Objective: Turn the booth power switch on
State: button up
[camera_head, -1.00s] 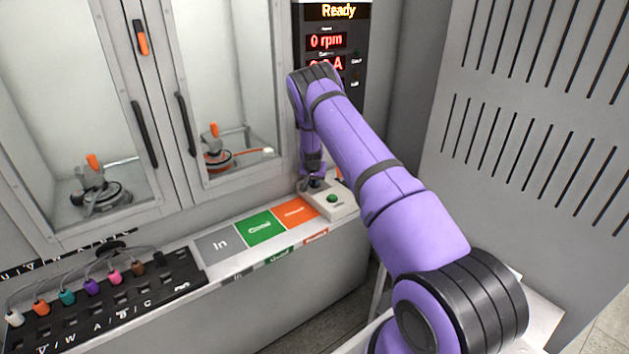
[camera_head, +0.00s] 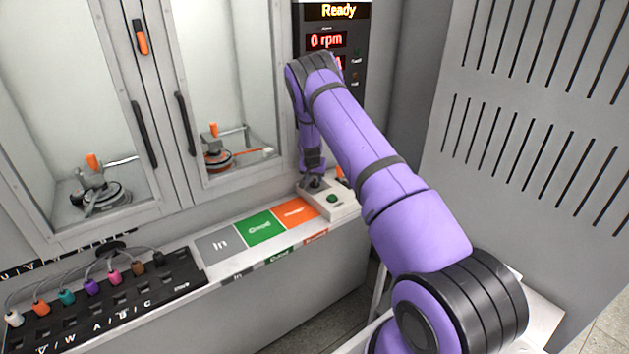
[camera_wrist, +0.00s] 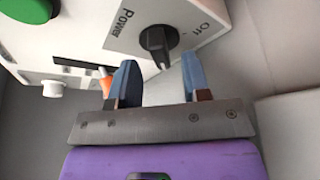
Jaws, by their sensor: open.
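The power switch is a black rotary knob (camera_wrist: 158,42) on a pale panel (camera_wrist: 190,12) marked "Power" and "Off" in the wrist view. My gripper (camera_wrist: 158,75) is open, with its two blue fingers apart. The knob lies just ahead of and between the fingertips, and nothing is gripped. Whether a finger touches the knob is unclear. In the head view my gripper (camera_head: 312,182) is over the pale control box (camera_head: 343,210) at the right end of the bench. My wrist hides the knob there.
A green button (camera_head: 332,198) is beside the switch. A display (camera_head: 330,40) reads "Ready" and "0 rpm". In, green and orange label pads (camera_head: 260,228) lie left of the box, then a black rack of coloured plugs (camera_head: 110,300). A slatted grey panel (camera_head: 540,110) stands at right.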

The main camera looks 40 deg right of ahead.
jog(key=v, duration=0.8)
jog(key=shift+s+r, duration=0.1)
